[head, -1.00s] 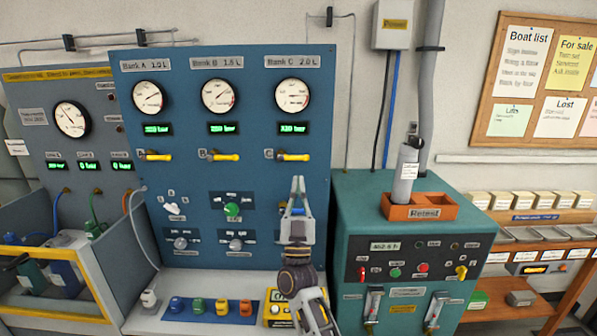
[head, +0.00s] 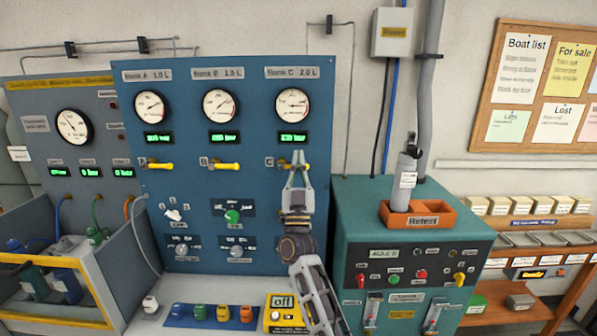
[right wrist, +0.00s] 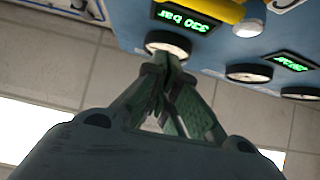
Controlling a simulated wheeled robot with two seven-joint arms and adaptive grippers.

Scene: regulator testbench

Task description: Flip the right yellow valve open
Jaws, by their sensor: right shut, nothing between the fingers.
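The right yellow valve (head: 284,166) is the Bank C lever on the blue panel, below the 330 bar readout. Its lever lies horizontal, pointing right. My right gripper (head: 298,157) is shut and empty, fingers pointing up, in front of the lever's right part and partly hiding it. I cannot tell whether it touches. In the right wrist view the shut fingertips (right wrist: 168,60) show below a gauge, with part of a yellow lever (right wrist: 212,10) at the top edge. The Bank A valve (head: 160,166) and Bank B valve (head: 225,166) are also horizontal. My left gripper is out of view.
The blue panel (head: 190,255) carries gauges above and knobs below. A green test cabinet (head: 365,215) stands to the right, with an orange tray (head: 445,220) and grey cylinder (head: 404,180) on top.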

